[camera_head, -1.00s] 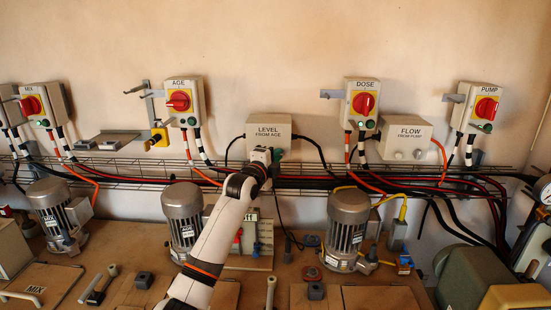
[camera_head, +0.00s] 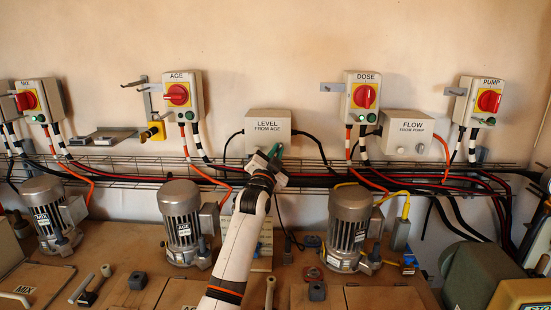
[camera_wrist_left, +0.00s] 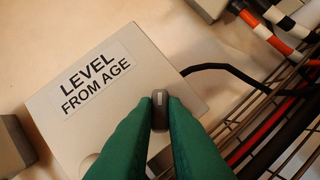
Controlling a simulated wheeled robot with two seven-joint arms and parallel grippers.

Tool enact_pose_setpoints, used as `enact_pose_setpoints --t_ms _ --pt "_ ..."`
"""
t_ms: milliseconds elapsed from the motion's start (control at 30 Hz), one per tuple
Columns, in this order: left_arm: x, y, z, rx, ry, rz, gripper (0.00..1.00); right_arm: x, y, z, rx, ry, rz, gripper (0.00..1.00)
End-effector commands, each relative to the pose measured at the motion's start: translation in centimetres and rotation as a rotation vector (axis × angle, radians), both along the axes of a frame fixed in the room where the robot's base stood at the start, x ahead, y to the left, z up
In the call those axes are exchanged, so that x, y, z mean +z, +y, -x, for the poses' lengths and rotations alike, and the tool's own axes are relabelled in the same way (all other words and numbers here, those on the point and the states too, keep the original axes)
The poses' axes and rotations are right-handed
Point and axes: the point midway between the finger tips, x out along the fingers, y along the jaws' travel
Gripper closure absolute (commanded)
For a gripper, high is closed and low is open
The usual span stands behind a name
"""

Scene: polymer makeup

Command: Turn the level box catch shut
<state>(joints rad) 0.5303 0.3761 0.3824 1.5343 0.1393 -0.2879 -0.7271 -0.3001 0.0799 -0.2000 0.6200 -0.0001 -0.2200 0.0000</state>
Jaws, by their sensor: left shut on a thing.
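The level box (camera_head: 268,124) is a pale box on the wall labelled "LEVEL FROM AGE", with a black cable at each side. It also fills much of the left wrist view (camera_wrist_left: 150,60). My left gripper (camera_head: 274,154) is at the lower right part of the box. In the left wrist view its green fingers (camera_wrist_left: 160,115) are shut on a small dark grey catch (camera_wrist_left: 160,100) with a light mark on it. The fingers cover part of the box's lower face. My right gripper is not in view.
A wire cable tray (camera_head: 330,181) with red and black cables runs just below the box. The flow box (camera_head: 408,132) and switch boxes with red knobs flank it. Motors (camera_head: 182,215) stand on the bench below.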

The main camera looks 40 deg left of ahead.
Motion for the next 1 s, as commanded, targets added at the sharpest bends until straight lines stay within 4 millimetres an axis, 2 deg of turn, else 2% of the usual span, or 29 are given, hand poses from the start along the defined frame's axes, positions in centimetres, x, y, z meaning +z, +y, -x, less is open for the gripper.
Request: enact_pose_setpoints --t_ms 500,1000 --pt "-0.4 -0.4 -0.4 -0.001 -0.296 0.359 1.00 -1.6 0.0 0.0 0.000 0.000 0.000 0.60" --pt "-0.3 -0.5 -0.4 0.000 -0.433 0.522 1.00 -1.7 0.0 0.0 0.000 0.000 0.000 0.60"
